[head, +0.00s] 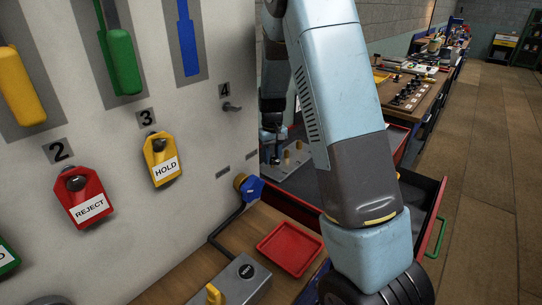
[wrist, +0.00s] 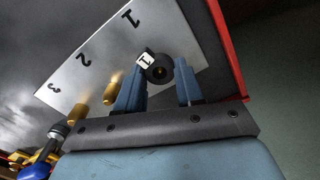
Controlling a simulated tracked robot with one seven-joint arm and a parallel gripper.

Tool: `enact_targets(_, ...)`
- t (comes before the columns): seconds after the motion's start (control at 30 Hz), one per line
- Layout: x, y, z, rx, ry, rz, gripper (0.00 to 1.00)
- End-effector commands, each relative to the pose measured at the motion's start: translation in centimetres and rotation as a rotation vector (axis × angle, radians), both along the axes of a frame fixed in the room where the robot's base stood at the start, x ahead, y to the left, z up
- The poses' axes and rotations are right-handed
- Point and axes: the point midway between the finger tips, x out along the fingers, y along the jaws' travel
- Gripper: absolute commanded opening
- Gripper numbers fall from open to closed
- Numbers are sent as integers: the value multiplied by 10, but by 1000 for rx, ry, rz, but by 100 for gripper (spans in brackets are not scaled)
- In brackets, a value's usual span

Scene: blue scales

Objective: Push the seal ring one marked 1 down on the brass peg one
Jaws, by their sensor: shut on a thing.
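The seal ring one (wrist: 152,76) is black with a white tag marked 1. It sits between the two blue fingers of my gripper (wrist: 162,64), which is shut on it. A brass-coloured spot, brass peg one (wrist: 160,72), shows inside the ring's hole. The ring appears lined up around the peg, but its height on the peg cannot be told. The pale plate (wrist: 165,30) is marked 1, 2 and 3, and the ring is by the 1. In the head view the plate (head: 283,173) is small and partly hidden by the panel and my arm.
Two bare brass pegs (wrist: 113,88) stand left of my gripper in the wrist view. A red drawer edge (wrist: 228,50) runs along the right. In the head view, a wall panel with tags (head: 160,158) stands left and a red tray (head: 290,248) lies on the bench.

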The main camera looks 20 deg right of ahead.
Motion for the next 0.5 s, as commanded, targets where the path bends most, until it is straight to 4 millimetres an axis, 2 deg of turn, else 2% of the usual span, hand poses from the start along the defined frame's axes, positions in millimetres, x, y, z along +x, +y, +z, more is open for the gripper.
enact_targets(0.5, 0, 0, -8, 0, 1, 0, 8)
